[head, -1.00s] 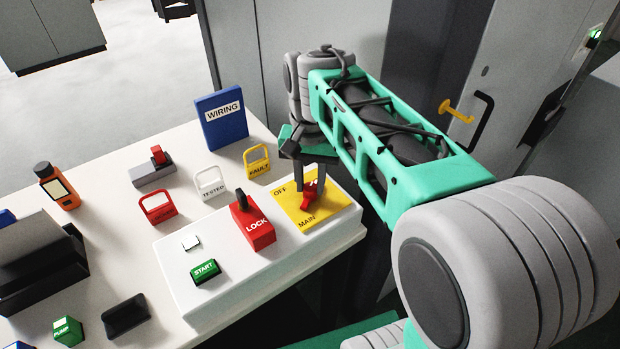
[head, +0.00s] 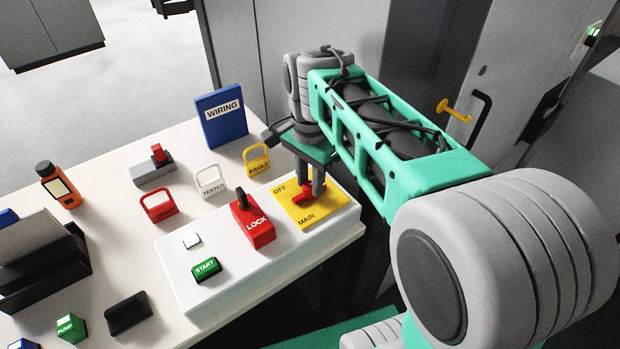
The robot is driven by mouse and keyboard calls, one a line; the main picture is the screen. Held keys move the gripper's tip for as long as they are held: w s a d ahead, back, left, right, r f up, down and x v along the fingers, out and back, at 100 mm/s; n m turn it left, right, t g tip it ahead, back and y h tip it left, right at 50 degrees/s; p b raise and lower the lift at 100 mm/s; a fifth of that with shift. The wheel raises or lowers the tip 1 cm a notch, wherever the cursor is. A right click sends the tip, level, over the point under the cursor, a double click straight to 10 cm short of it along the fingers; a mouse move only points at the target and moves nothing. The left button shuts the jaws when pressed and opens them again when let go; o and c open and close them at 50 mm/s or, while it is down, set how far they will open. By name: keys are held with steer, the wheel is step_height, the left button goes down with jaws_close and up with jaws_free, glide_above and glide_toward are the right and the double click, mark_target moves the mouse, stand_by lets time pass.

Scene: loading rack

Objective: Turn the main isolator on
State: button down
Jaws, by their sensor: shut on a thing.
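The main isolator is a red rotary handle (head: 304,196) on a yellow plate (head: 307,215) marked OFF and MAIN. The plate is on the right end of the white panel box (head: 223,279). My gripper (head: 311,191) points down over the plate and is shut on the red handle. Its fingers and my arm hide part of the handle and the plate's far right corner, so any ON mark there is hidden.
A red LOCK block (head: 253,226) stands close left of the yellow plate. Yellow FAULT (head: 257,160), white TESTED (head: 210,181) and red (head: 159,205) tags stand behind. A blue WIRING binder (head: 222,118) stands at the back.

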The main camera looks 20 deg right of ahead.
mark_target(310, 185)
stand_by(0.3)
steer(key=c, duration=1.1)
jaws_free()
step_height(310, 185, up, 8)
steer(key=shift+f, duration=0.1)
